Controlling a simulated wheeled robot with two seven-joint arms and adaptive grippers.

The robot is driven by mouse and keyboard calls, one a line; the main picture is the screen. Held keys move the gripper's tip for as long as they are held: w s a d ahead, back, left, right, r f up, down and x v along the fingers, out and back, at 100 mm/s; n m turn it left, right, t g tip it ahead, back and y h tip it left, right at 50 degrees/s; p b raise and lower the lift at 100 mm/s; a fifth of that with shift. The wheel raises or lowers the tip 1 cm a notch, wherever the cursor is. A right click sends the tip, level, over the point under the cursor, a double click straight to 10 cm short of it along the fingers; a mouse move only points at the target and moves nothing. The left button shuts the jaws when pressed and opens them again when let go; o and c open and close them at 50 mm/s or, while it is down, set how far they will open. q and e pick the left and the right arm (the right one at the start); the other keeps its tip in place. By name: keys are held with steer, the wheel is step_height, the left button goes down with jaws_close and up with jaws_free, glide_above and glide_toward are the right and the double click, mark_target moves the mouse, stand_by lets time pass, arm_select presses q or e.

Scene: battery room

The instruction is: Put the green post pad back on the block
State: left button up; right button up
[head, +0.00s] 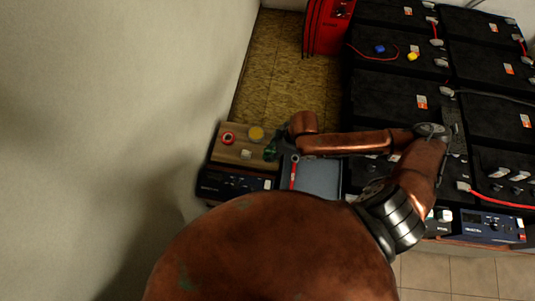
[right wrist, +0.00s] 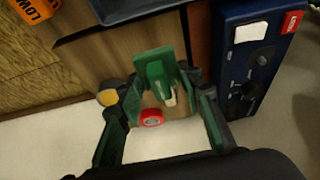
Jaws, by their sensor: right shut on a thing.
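The wooden block (head: 218,152) is at the left of the bench in the head view, and its wood also shows in the right wrist view (right wrist: 95,55). It bears a red ring-shaped pad (head: 228,138), a yellow round pad (head: 256,133) and a small pale piece (head: 246,154). My right gripper (head: 272,152) is at the block's right side. In the right wrist view it (right wrist: 160,92) is shut on the green post pad (right wrist: 155,72), which is over the block. Whether the pad touches the block is unclear. My left gripper is out of view.
A grey tray (head: 322,178) with a red tool (head: 293,172) lies right of the block. Dark blue devices (right wrist: 262,50) stand beside it. Black batteries (head: 390,95) with red cables fill the right. A red case (head: 327,25) stands behind; a wall rises at left.

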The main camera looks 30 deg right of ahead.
mark_target(269, 154)
steer(key=shift+w+a+f, duration=0.25)
steer(key=shift+w+f, duration=0.35)
steer(key=shift+f, duration=0.15)
step_height(269, 154, down, 3)
steer(key=shift+w+f+b, duration=0.15)
steer(key=shift+f+b, duration=0.05)
steer(key=shift+b, duration=0.6)
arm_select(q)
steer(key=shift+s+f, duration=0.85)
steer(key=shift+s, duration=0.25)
arm_select(e)
steer(key=o, duration=1)
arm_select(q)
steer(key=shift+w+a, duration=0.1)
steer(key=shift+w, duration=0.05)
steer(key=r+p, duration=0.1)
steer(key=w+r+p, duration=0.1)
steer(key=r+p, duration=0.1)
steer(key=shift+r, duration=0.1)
arm_select(e)
steer(key=v, duration=1.2)
